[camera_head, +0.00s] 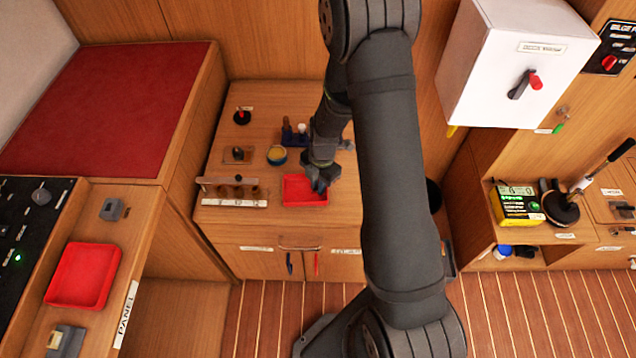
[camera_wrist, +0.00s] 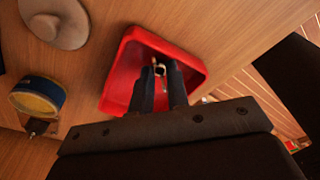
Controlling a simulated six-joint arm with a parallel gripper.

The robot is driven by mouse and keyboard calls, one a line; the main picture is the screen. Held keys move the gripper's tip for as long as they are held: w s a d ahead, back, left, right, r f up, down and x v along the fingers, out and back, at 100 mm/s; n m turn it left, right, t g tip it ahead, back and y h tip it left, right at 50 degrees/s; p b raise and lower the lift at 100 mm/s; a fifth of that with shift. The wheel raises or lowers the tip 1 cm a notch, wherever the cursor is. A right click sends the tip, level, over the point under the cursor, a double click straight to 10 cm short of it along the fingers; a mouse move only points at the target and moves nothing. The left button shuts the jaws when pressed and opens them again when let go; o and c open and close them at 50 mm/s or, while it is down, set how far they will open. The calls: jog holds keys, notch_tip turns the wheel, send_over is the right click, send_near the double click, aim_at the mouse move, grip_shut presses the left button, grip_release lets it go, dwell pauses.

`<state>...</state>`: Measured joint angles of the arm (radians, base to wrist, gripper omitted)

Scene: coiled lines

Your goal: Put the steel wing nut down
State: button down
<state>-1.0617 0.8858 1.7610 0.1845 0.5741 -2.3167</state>
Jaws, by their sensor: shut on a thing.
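My gripper (camera_head: 320,186) is low over the red tray (camera_head: 296,200) on the wooden cabinet top. In the wrist view its two dark fingers (camera_wrist: 160,75) reach over the red tray (camera_wrist: 119,84). They are shut on the small steel wing nut (camera_wrist: 160,69), which shows as a bit of pale metal between the fingertips. The fingers hide part of the nut. I cannot tell whether the nut touches the tray floor. In the head view the nut is hidden by the gripper.
A yellow-and-blue tin (camera_head: 277,155) stands behind the tray. A wooden rack (camera_head: 228,189) with several pegs is to its left. A blue holder (camera_head: 294,137) is at the back. Another red tray (camera_head: 84,276) lies on the left panel shelf. Bare wood lies between tin and tray.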

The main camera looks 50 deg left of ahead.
jog(key=c, duration=1.7)
grip_release()
jog(key=shift+f, duration=0.1)
jog(key=r, duration=0.4)
jog(key=w+r, duration=0.1)
jog(key=r, duration=0.7)
jog(key=shift+w+r, duration=0.1)
jog(key=shift+w, duration=0.15)
jog(key=f, duration=0.4)
jog(key=s+f, duration=0.1)
jog(key=f, duration=0.7)
jog(key=shift+s, duration=0.25)
jog(key=shift+r, duration=0.1)
